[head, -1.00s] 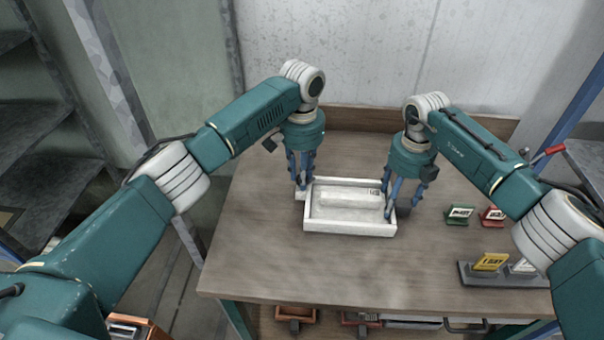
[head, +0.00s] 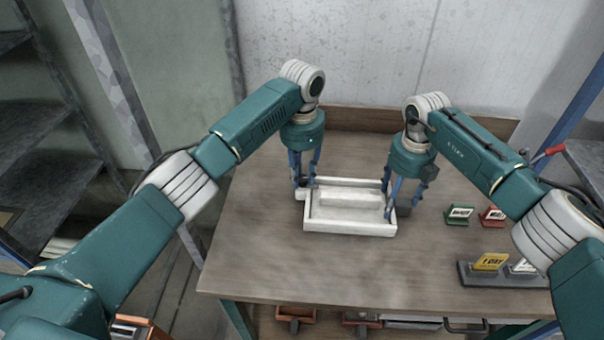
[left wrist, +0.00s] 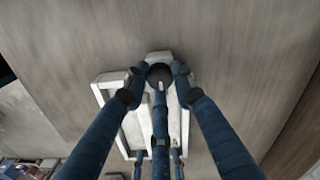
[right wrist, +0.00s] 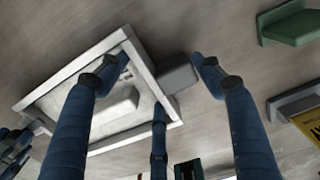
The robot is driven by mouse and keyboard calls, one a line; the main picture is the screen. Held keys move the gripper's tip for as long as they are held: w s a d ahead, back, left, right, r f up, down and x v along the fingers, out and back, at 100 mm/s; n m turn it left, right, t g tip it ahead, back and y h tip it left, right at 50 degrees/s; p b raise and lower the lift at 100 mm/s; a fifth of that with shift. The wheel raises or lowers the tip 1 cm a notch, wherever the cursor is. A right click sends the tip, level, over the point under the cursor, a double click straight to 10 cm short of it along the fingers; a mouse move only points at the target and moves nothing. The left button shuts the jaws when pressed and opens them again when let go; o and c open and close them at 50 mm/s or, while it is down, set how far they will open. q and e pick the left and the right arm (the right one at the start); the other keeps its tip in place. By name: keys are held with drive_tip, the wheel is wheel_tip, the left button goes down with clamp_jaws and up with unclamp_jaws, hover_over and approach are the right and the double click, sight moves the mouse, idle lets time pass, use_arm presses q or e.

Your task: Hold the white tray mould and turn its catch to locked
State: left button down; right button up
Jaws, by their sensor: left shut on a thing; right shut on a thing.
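The white tray mould (head: 350,232) lies flat on the bench, with a raised white block inside it. My left gripper (head: 304,188) is at its left end. In the left wrist view its fingers (left wrist: 158,85) are closed around a dark round knob (left wrist: 160,74), seemingly the catch, on a white tab (left wrist: 158,56); the knob's setting cannot be read. My right gripper (head: 402,203) is at the tray's right end. In the right wrist view its fingers (right wrist: 160,68) straddle the tray's end wall and a grey block (right wrist: 180,78) on its outside, one finger inside the tray.
Small green (head: 458,214) and red (head: 492,216) label holders stand right of the tray. A dark stand with a yellow card (head: 490,262) is at the front right. The wooden bench (head: 270,255) is clear in front. A wall (head: 370,55) stands behind.

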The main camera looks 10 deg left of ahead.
sight(302, 177)
use_arm(q)
drive_tip(key=shift+w+m, duration=0.1)
drive_tip(key=shift+m, duration=0.3)
drive_tip(key=c, duration=1.4)
unclamp_jaws()
wheel_tip(302, 177, up, 12)
use_arm(e)
drive_tip(key=o, duration=1.6)
drive_tip(key=shift+r, duration=0.15)
